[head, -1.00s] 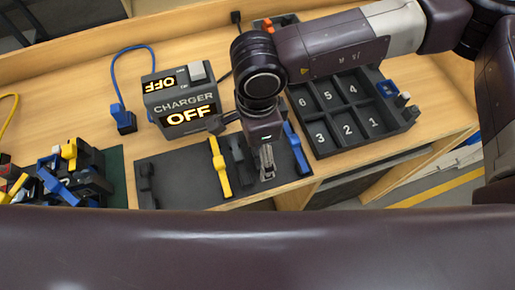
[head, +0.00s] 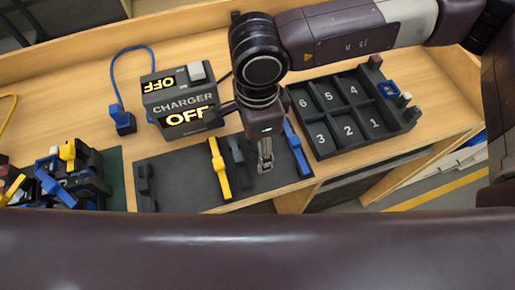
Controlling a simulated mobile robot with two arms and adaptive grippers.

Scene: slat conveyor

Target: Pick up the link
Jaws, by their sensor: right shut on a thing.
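My right gripper (head: 265,163) points down over the dark mat (head: 180,181) at the front of the table, shut on a small link that its fingers mostly hide. I cannot make out the held link's colour or shape. Just left of the gripper, a dark grey link (head: 238,162) lies on the mat, and further left a yellow link (head: 219,170). A blue link (head: 297,149) lies to the right of the gripper. Another dark link (head: 145,187) is at the mat's left end. My left gripper is not in view.
A charger (head: 181,98) reading OFF stands behind the mat, with a blue-cabled plug (head: 122,121) to its left. A numbered tray (head: 330,152) is at the right. A pile of mixed links (head: 75,180) lies at the far left. The table's front edge is close.

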